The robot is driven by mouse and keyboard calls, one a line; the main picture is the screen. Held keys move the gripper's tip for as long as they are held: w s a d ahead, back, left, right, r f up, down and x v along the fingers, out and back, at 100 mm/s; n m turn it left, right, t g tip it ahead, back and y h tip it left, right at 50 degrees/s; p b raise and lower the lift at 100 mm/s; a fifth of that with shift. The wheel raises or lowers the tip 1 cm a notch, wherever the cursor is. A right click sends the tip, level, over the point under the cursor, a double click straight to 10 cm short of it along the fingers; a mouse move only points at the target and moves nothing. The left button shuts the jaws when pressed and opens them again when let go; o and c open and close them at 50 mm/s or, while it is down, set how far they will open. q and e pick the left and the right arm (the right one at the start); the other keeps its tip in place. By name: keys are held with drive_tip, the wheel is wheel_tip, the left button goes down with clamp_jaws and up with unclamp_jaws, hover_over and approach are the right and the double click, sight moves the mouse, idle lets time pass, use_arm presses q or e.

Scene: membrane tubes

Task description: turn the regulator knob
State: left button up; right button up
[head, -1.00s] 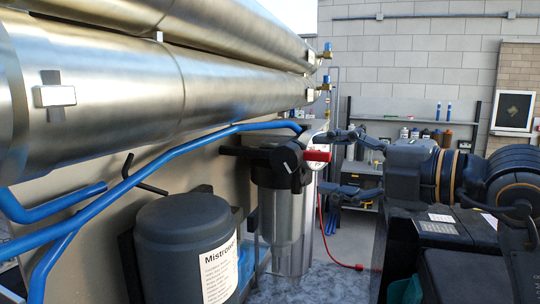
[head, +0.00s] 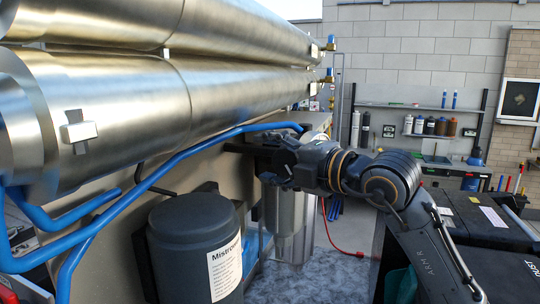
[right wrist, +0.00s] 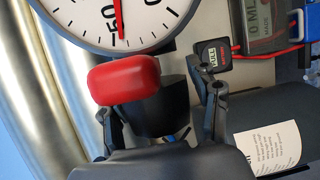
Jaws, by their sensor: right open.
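A red knob (right wrist: 124,80) on a black body (right wrist: 165,103) shows in the right wrist view, just below a white round gauge (right wrist: 120,15). My right gripper (right wrist: 160,90) is open, with one finger on each side of the black body and red knob. I cannot tell whether the fingers touch them. In the head view my right gripper (head: 276,160) is at the top of the clear filter housing (head: 288,222) and hides the red knob and gauge. My left gripper is not in view.
Large steel tubes (head: 110,110) run above on the left, with blue hoses (head: 150,180) beneath. A dark tank (head: 195,250) stands in front. A digital meter (right wrist: 265,25) with red leads is near the gauge. A shelf (head: 420,108) with bottles is at the back.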

drive_tip(key=c, duration=1)
drive_tip(key=shift+w+a, duration=0.1)
drive_tip(key=shift+a, duration=0.05)
drive_tip(key=shift+c, duration=0.9)
drive_tip(key=shift+f, duration=0.1)
drive_tip(key=shift+c, duration=0.4)
